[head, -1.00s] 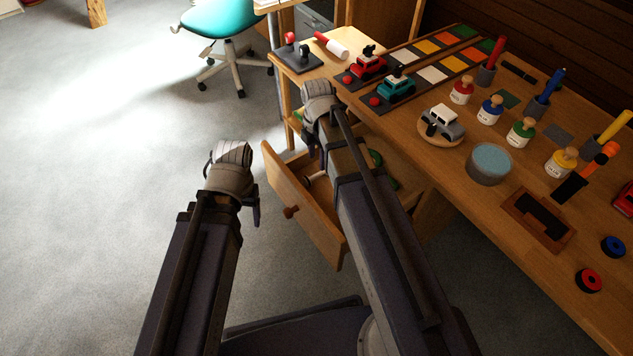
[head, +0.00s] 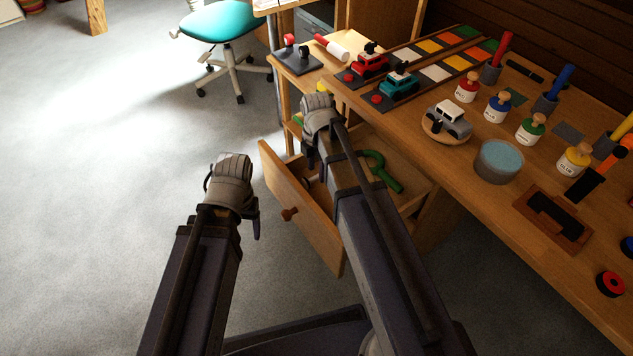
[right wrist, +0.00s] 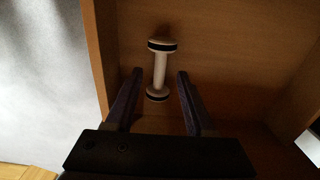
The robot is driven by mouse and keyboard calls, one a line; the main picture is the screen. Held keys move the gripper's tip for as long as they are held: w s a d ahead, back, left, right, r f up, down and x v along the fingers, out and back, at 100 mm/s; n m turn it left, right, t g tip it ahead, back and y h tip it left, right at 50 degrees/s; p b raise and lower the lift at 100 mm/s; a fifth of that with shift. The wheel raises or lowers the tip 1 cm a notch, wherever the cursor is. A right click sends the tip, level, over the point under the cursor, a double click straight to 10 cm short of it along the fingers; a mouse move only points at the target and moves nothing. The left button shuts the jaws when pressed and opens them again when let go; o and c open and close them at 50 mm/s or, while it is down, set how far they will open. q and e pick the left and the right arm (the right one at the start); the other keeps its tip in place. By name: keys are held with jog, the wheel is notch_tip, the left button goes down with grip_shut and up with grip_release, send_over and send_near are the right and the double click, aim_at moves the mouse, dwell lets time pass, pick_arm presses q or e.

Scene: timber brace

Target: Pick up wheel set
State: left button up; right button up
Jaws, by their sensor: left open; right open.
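The wheel set (right wrist: 160,70), a pale axle with a dark-rimmed wheel at each end, lies inside the open wooden drawer (right wrist: 225,45) in the right wrist view. My right gripper (right wrist: 160,78) is open, with one finger on each side of the near part of the axle; contact cannot be told. In the head view the drawer (head: 300,207) is below the bench, and my right arm hides much of its inside. My left gripper (head: 230,185) is open, over the floor left of the drawer.
A green curved piece (head: 382,172) lies in the drawer's right part. The workbench (head: 470,205) above holds a grey-white toy car (head: 449,121), paint bottles and a round blue-topped tin (head: 498,160). A teal chair (head: 217,20) stands behind. The floor at left is clear.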

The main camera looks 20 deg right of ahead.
aim_at(316, 177)
notch_tip(316, 177, down, 2)
jog(key=shift+f+b, duration=0.25)
jog(key=shift+b, duration=0.45)
jog(key=shift+r, duration=0.1)
grip_shut()
